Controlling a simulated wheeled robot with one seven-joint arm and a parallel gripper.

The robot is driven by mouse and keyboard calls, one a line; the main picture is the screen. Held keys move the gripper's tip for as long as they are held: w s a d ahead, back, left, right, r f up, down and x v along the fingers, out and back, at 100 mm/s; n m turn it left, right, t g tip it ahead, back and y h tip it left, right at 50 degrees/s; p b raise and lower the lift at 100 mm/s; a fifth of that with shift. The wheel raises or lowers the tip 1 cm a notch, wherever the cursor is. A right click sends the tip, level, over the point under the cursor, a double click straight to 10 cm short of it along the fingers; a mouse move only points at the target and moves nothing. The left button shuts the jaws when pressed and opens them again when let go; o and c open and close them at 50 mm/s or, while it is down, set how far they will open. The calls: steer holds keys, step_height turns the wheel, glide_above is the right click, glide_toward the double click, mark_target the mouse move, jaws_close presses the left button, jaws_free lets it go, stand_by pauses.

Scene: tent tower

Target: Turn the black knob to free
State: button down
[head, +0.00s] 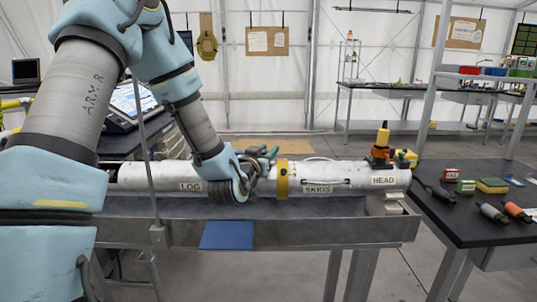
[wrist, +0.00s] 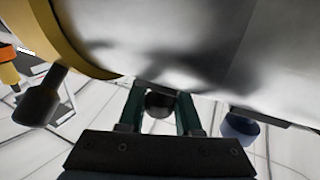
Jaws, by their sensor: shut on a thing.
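A long white cylinder (head: 335,172) with a yellow band (head: 282,180) lies level in a grey metal trough. It bears the labels LOG, one that reads like SKIDS, and HEAD. My gripper (head: 262,165) is at the cylinder's side, just left of the yellow band. In the wrist view my gripper's two green fingers (wrist: 160,112) are shut on a dark round knob, the black knob (wrist: 159,102), below the cylinder's surface in that picture. In the head view my gripper hides this knob. Its turn position and any free marking cannot be read.
In the wrist view a dark grey knob (wrist: 40,102) stands left and a blue knob (wrist: 239,127) right of my fingers. An orange-yellow fitting (head: 383,141) stands upright near the HEAD end. A blue pad (head: 228,236) hangs at the trough's front. A black table (head: 470,225) holds small items.

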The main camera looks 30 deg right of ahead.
steer(key=shift+w+a+n+t+y+b, duration=0.1)
steer(key=shift+n+t+y+b, duration=0.45)
steer(key=shift+y, duration=0.1)
steer(key=shift+w+a+n+t+y+b, duration=0.1)
steer(key=shift+n+t+y+b, duration=0.3)
steer(key=shift+n+t+y, duration=0.2)
steer(key=c, duration=0.6)
jaws_free()
steer(key=shift+s+a, duration=0.1)
